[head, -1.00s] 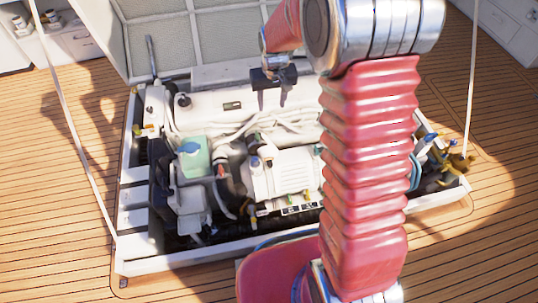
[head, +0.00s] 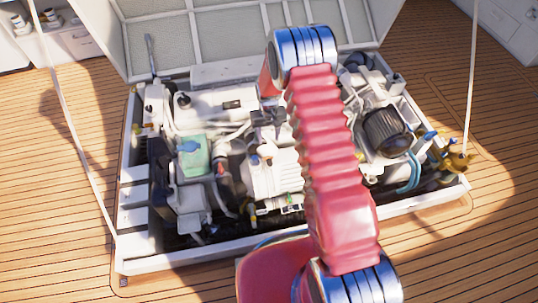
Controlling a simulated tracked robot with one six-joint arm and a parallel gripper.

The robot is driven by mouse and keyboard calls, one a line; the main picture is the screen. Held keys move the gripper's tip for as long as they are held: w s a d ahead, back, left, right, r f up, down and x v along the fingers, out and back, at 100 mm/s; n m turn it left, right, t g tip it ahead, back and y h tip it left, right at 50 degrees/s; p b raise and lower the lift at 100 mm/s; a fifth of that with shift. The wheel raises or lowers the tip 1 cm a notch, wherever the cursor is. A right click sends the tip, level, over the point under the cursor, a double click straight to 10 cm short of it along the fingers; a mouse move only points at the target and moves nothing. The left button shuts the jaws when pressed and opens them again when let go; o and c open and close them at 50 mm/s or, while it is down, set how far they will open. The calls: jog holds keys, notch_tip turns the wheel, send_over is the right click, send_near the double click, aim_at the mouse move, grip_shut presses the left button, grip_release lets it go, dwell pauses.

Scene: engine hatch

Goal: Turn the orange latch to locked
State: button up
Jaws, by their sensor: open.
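I cannot clearly make out an orange latch in the head view. A small red-orange fitting (head: 221,168) shows beside the green-capped tank, but it is too small to tell if it is the latch. My gripper (head: 268,122) is a small dark shape over the middle of the engine, to the left of my red arm. It is open, with nothing seen between its fingers. My arm hides part of the engine's centre and right.
The open engine hatch has a white frame (head: 132,218) set in the wooden deck (head: 60,170). A raised lid (head: 205,40) stands behind. A green tank (head: 194,158), a black round filter (head: 388,130) and brass valves (head: 458,161) crowd the bay. A rope runs down each side.

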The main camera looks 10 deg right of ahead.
aim_at(268, 160)
dwell(0.3)
jog(key=shift+f, duration=6.85)
jog(key=shift+c, duration=0.4)
jog(key=c, duration=0.6)
jog(key=shift+d, duration=0.2)
jog(key=shift+c, duration=0.5)
jog(key=shift+a, duration=0.1)
